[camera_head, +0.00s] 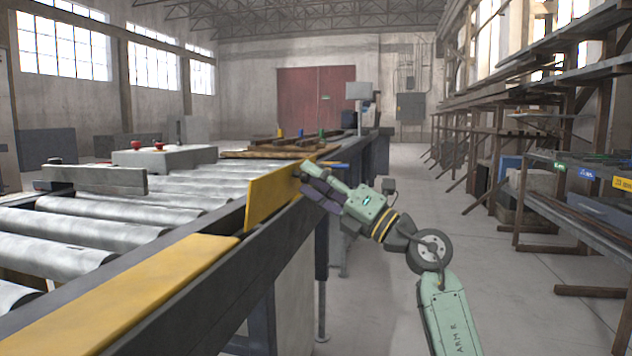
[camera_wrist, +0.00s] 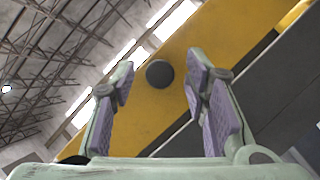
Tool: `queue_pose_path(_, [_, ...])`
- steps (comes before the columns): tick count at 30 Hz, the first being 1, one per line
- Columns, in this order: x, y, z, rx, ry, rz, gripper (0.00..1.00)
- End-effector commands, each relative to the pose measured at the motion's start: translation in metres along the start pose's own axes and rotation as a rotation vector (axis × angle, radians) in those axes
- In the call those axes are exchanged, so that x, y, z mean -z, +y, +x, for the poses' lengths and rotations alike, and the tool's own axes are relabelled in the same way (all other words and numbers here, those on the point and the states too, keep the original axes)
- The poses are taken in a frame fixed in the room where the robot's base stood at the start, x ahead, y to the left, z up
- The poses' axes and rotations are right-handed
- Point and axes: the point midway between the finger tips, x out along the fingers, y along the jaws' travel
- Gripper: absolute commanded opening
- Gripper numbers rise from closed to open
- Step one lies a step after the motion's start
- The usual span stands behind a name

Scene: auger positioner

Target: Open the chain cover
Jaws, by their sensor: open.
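The chain cover appears to be the yellow panel (camera_head: 272,196) on the conveyor's right side rail. It stands tilted up, clear of the line of the flat yellow strip nearer to me. In the wrist view, the yellow panel (camera_wrist: 192,38) fills the upper middle, with a dark round knob (camera_wrist: 159,74) on it. My gripper (camera_head: 304,175) is at the panel's upper far end. Its two purple-padded fingers (camera_wrist: 160,82) are open, one on each side of the knob, with visible gaps. I cannot tell how deep the knob sits between them.
A flat yellow strip (camera_head: 130,290) lies along the near rail. Metal rollers (camera_head: 125,203) fill the conveyor to the left. A grey box with red buttons (camera_head: 165,157) stands across the rollers. Shelving (camera_head: 560,200) lines the right, with open floor (camera_head: 400,270) between.

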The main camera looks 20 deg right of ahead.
Motion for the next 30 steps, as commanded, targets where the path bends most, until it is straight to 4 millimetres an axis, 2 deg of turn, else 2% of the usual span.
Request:
queue_pose_path(5, [0.0,0.0,-0.002,0.0,0.0,0.0,0.42])
queue_pose_path(8, [-0.001,-0.001,-0.011,0.002,-0.002,0.001,0.42])
queue_pose_path(21, [-0.001,-0.001,-0.098,0.001,-0.002,0.0,0.42])
queue_pose_path(25, [0.0,-0.001,-0.113,0.001,-0.001,0.001,0.42])
queue_pose_path(30, [0.0,0.0,-0.12,0.0,0.0,0.0,0.42])
